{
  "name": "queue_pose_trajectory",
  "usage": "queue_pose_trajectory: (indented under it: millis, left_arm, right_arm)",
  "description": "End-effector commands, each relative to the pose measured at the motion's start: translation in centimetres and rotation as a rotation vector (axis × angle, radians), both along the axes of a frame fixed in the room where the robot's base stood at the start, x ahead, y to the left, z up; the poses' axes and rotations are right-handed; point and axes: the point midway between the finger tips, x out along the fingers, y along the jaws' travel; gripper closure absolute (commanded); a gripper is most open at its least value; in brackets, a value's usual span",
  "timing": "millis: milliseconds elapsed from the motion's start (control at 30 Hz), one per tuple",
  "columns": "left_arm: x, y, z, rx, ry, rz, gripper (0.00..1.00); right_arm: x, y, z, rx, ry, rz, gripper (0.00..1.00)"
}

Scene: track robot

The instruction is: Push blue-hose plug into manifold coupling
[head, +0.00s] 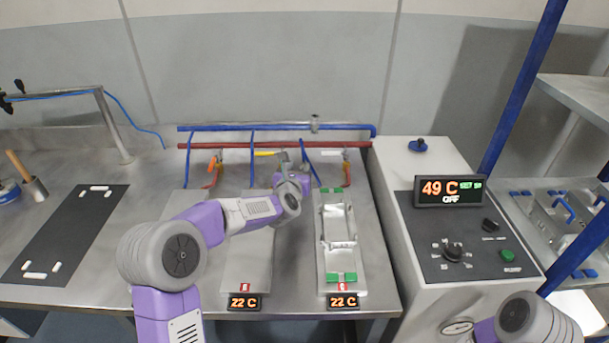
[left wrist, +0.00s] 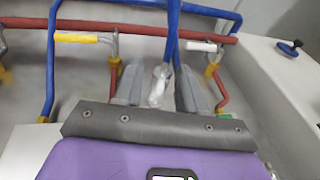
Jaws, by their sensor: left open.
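The blue hose (head: 310,162) hangs from the blue manifold pipe (head: 230,128) at the back of the bench. In the left wrist view the hose (left wrist: 173,40) comes down to a pale metal plug-like end (left wrist: 158,84). My left gripper (head: 293,162) is over the back of the bench. Its two grey fingers (left wrist: 160,90) are open, one on each side of this end, with gaps visible. The coupling cannot be told apart clearly; the gripper body hides what lies below. My right arm shows at the lower right of the head view, but its gripper is out of view.
A red pipe (head: 240,145) runs under the blue one, with yellow (left wrist: 76,38) and white (left wrist: 201,46) valve handles. A metal fixture (head: 325,255) with green clips stands right of my left arm. A control box (head: 400,185) reading 49 C bounds the bench on the right.

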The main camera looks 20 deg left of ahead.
Motion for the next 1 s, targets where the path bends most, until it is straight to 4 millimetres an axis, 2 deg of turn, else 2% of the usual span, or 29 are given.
queue_pose_trajectory:
  millis: [267,600,933,1000]
  left_arm:
    - [2.0,-0.2,-0.3,0.002,0.001,-0.003,0.59]
    - [5.8,-0.3,-1.0,0.003,0.003,-0.002,0.59]
    - [6.2,-0.2,-1.1,0.004,0.003,-0.003,0.59]
    - [6.2,-0.2,-1.1,0.003,0.003,-0.002,0.69]
  right_arm:
    - [0.0,0.0,0.0,0.000,0.000,0.000,1.00]
    - [0.0,0.0,0.0,0.000,0.000,0.000,1.00]
    - [0.0,0.0,0.0,0.000,0.000,0.000,1.00]
    - [0.0,0.0,0.0,0.000,0.000,0.000,1.00]
